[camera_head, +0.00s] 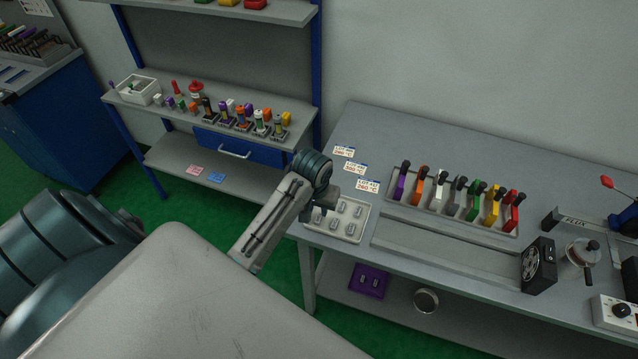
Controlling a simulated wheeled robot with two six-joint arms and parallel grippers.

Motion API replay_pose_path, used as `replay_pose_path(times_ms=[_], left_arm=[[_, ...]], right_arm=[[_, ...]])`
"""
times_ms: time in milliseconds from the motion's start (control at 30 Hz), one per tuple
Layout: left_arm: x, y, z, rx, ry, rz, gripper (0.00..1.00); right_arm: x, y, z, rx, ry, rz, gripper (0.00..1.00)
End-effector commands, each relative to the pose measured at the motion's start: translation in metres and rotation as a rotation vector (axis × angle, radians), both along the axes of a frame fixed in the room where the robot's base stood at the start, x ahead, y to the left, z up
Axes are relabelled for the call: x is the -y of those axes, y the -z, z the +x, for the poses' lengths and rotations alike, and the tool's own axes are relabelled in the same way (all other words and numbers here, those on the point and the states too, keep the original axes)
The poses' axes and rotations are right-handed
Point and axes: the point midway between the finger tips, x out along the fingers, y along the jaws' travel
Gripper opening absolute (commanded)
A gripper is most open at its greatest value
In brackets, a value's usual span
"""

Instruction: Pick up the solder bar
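Several small silver-grey bars, which look like solder bars (350,229), lie in a shallow pale tray (365,208) at the left front of the grey workbench. I cannot tell which one is meant. My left gripper (320,214) is over the left side of the tray, and its arm hides part of that side. The fingers are small and dark, so I cannot tell whether they are open or touch a bar. My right gripper is not in view.
Temperature labels (355,169) lie behind the tray. A rack (430,216) of coloured-handled tools stands to the right. A black fan box (538,265) and a metal pot (580,256) are further right. A shelf unit (150,103) stands behind left.

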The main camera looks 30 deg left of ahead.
Motion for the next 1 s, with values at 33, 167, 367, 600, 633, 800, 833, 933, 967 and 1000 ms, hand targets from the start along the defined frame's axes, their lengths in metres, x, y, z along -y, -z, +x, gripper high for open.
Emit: replay_pose_path(times_ms=[33,167,367,600,633,800,833,933,967,1000], left_arm=[[0.0,0.002,0.0,-0.001,0.0,0.0,0.25],[-0.001,0.014,0.003,-0.005,-0.001,-0.001,0.25],[-0.003,0.041,0.009,-0.002,-0.001,-0.001,0.25],[-0.004,0.052,0.01,0.0,0.0,0.0,0.25],[-0.004,0.052,0.01,0.001,0.0,0.0,0.25],[-0.004,0.052,0.01,0.001,0.0,0.0,0.08],[-0.004,0.052,0.01,0.001,0.0,0.0,0.02],[-0.004,0.052,0.01,0.001,0.0,0.0,0.0],[-0.004,0.052,0.01,0.001,0.0,0.0,0.0],[-0.004,0.051,0.01,0.001,0.0,0.0,0.0]], right_arm=[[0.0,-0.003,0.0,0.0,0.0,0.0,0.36],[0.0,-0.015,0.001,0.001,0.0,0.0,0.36],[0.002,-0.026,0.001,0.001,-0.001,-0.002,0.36],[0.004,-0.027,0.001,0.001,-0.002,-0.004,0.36],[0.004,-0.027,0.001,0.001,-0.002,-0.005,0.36],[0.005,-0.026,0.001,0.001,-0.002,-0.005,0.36],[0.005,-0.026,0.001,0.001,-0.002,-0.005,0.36],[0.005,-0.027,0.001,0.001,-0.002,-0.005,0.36],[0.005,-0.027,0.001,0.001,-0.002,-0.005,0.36],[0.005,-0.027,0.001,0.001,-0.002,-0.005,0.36]])
